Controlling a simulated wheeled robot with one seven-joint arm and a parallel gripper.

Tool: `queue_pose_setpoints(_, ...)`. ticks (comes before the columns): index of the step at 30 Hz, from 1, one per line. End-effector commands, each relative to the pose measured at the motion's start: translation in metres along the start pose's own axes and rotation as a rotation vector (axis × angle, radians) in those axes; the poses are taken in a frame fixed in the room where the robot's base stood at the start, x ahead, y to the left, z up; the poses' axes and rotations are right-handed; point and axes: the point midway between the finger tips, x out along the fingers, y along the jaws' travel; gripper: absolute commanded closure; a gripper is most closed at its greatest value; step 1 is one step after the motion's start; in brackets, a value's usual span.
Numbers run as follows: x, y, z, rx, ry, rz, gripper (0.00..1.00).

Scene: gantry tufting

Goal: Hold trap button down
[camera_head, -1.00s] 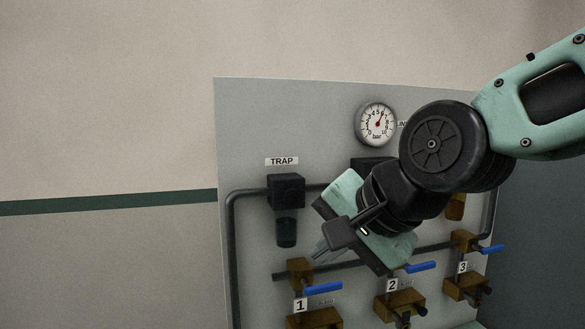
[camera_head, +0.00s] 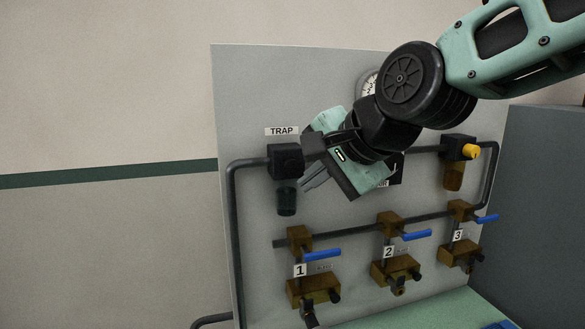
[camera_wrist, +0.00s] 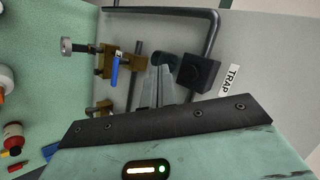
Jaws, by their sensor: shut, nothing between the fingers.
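The trap is a black block (camera_head: 285,160) under the TRAP label (camera_head: 282,131), with a dark translucent bowl (camera_head: 286,198) hanging below it. I cannot make out a separate button on it. My gripper (camera_head: 304,188) is shut and empty, its fingers slanting down-left just right of the bowl in the head view. In the wrist view my gripper (camera_wrist: 162,72) points at the bowl, next to the trap block (camera_wrist: 200,71). The fingertips overlap the bowl there, so I cannot tell whether they touch it.
Brass valves with blue handles, such as valve 1 (camera_head: 322,254), sit below on the grey panel (camera_head: 245,90). A yellow-knobbed unit (camera_head: 459,148) is at right. My arm partly hides the gauge (camera_head: 369,84). A pipe (camera_head: 232,230) runs down the panel's left side.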

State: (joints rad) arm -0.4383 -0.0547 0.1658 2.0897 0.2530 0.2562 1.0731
Motion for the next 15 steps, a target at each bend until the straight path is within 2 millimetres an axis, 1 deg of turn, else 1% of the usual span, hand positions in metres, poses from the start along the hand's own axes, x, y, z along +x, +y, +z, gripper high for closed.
queue_pose_setpoints(1,0.006,-0.004,-0.004,0.001,-0.001,0.001,1.00)
queue_pose_setpoints(6,0.020,-0.015,-0.014,0.001,-0.001,0.001,1.00)
queue_pose_setpoints(9,0.026,-0.019,-0.018,0.000,-0.001,0.001,1.00)
queue_pose_setpoints(15,0.032,-0.023,-0.023,-0.001,-0.001,0.001,1.00)
